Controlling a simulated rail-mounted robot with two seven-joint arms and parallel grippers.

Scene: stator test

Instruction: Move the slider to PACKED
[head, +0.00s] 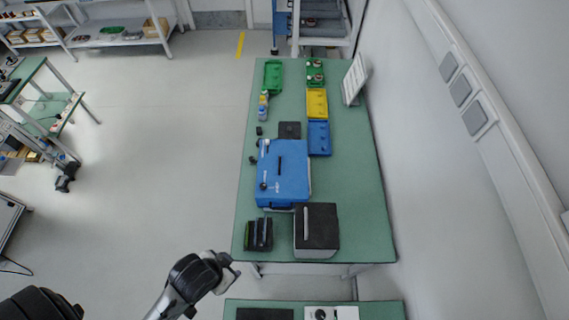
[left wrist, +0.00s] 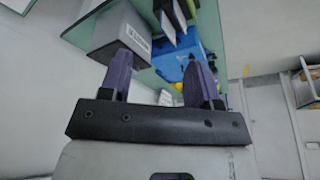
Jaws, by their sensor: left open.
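I cannot make out a slider or the word PACKED in either view. A white tilted board (head: 354,78) stands at the far right edge of the green table (head: 355,190); its markings are too small to read. My left gripper (head: 232,270) is off the near left corner of the table, far from that board. In the left wrist view its two purple fingers are apart with nothing between them (left wrist: 161,80). My right gripper is not in view.
A blue machine (head: 288,178), a grey box with a dark top (head: 317,228) and a black rack (head: 258,234) stand at the table's near end. Yellow (head: 317,103), blue (head: 319,139) and green (head: 273,76) trays lie farther back. The floor left of the table is clear.

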